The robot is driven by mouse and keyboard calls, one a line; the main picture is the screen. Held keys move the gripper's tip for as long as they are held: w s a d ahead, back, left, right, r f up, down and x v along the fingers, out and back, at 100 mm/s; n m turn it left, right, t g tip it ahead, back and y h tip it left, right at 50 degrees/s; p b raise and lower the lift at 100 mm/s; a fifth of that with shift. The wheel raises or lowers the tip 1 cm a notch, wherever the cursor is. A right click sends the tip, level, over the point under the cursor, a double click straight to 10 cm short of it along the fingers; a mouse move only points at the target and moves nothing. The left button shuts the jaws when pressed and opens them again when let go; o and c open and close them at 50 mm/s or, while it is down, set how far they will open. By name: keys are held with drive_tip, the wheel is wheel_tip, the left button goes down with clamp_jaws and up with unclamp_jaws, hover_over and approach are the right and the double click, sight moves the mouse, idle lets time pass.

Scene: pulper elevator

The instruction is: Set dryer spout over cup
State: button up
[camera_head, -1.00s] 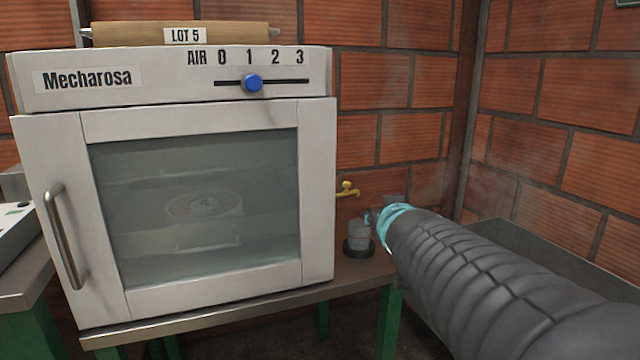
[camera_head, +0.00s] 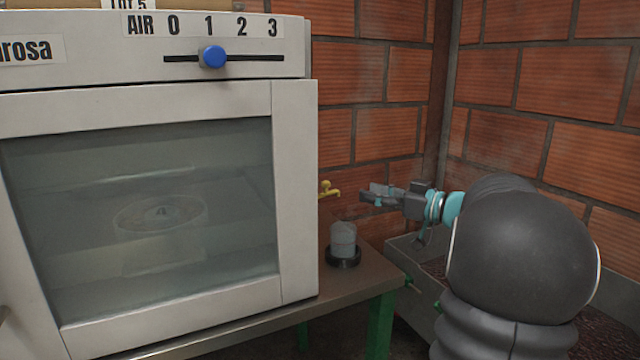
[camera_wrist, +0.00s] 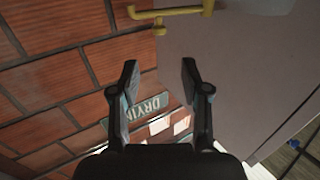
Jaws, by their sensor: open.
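The dryer (camera_head: 290,190) is a large pale metal cabinet with a glass door, filling the left of the head view. Its yellow spout (camera_head: 328,189) sticks out from its right side and ends short of being straight above the cup, as far as I can tell. The spout also shows at the top of the wrist view (camera_wrist: 178,13). The clear cup (camera_head: 343,238) stands upright on a round black base (camera_head: 343,258) on the table. My gripper (camera_head: 366,194) is open and empty, right of the spout and apart from it, higher than the cup.
The brown table (camera_head: 350,285) has a free edge right of the cup. A dark bin (camera_head: 410,250) stands further right. Brick walls (camera_head: 375,90) close off the back. A blue slider knob (camera_head: 213,57) sits on the dryer's front. A green sign (camera_wrist: 148,107) shows in the wrist view.

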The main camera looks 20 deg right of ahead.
sight(329, 183)
drive_tip(key=x, duration=1.3)
drive_tip(key=shift+w, duration=0.15)
clamp_jaws()
